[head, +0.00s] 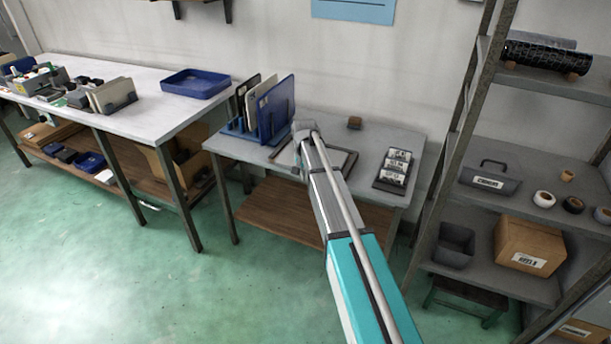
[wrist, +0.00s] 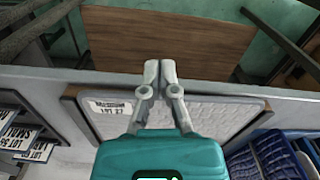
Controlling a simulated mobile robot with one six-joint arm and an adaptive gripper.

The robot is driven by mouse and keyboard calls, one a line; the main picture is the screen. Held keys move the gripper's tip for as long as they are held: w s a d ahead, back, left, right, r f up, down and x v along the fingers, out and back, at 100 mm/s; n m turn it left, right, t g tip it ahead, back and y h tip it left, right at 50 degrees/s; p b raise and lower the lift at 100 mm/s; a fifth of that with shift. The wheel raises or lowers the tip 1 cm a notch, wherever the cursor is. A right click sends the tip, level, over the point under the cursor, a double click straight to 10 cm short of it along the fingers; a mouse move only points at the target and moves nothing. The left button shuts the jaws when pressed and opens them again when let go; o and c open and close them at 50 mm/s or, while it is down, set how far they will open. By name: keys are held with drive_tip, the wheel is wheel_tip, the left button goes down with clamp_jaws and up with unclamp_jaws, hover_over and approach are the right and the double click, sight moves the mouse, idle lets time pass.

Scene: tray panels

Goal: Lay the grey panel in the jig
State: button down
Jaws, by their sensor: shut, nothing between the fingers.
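A light grey panel (wrist: 215,112) with a printed label lies flat on the brown-edged jig (wrist: 69,99) in the wrist view. Brown edge shows at its corners; whether it is fully seated I cannot tell. The jig also shows in the head view (head: 350,160), partly behind my arm. My gripper (wrist: 160,66) is shut and empty. Its fingertips appear over the panel's edge, toward the table's edge; whether they touch I cannot tell. In the head view my gripper (head: 303,130) is mostly hidden by my own arm.
A blue rack (head: 240,131) with upright panels, including a blue panel (head: 276,108), stands left of the jig. A stand of labelled cards (head: 395,170) is to the right, and a small brown block (head: 354,122) behind. A shelf unit (head: 465,100) stands farther right.

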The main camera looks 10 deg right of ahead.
wheel_tip(320, 180, up, 8)
drive_tip(key=p, duration=0.7)
idle(0.6)
drive_tip(key=s+r+n+p, duration=0.2)
drive_tip(key=s+r+p, duration=0.1)
drive_tip(key=s, duration=1.2)
drive_tip(key=s+r+n+p, duration=0.3)
drive_tip(key=s, duration=1.2)
drive_tip(key=shift+s+a, duration=0.2)
drive_tip(key=shift+a, duration=0.25)
